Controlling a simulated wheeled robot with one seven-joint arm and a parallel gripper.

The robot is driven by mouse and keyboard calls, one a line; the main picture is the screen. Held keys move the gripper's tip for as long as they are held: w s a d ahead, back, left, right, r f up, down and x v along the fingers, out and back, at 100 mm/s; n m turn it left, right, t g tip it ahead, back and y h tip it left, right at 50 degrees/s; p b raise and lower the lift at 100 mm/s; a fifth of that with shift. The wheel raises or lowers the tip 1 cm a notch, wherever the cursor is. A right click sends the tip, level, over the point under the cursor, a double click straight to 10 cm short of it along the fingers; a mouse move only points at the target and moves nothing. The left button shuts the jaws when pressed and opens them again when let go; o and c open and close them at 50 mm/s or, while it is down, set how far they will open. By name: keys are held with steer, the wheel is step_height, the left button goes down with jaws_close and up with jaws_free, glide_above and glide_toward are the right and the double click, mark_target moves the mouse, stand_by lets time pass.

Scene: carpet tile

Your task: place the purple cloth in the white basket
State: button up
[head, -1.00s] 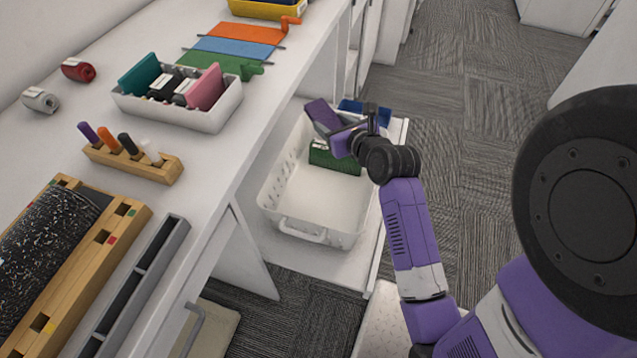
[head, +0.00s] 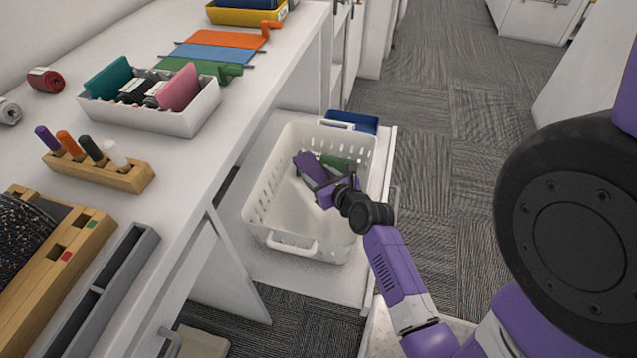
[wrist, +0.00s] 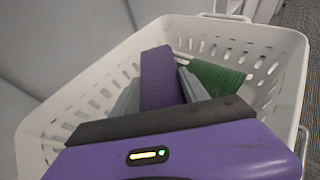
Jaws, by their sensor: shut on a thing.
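The purple cloth (head: 308,165) is a folded piece in my gripper's jaws; it also shows in the wrist view (wrist: 160,78). My gripper (head: 319,179) is shut on the cloth, with grey fingers on both sides of it in the wrist view (wrist: 161,92). The white basket (head: 292,246) has slotted walls and stands on a low white shelf; its rim surrounds the cloth in the wrist view (wrist: 70,98). The cloth appears within the basket's opening. I cannot tell whether it touches the basket floor.
A green folded item (head: 336,161) lies inside the basket at its far end. A blue container (head: 352,121) stands behind the basket. The white counter (head: 190,165) at left holds a white bin (head: 185,122) and a wooden marker block (head: 125,178).

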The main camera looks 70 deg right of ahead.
steer(key=shift+f, duration=1.05)
steer(key=shift+f, duration=0.4)
steer(key=shift+f, duration=0.2)
steer(key=o, duration=1.4)
steer(key=shift+c, duration=0.2)
steer(key=shift+r, duration=0.1)
steer(key=shift+r, duration=0.35)
steer(key=p+v, duration=0.2)
steer(key=v, duration=1)
steer(key=shift+r, duration=0.2)
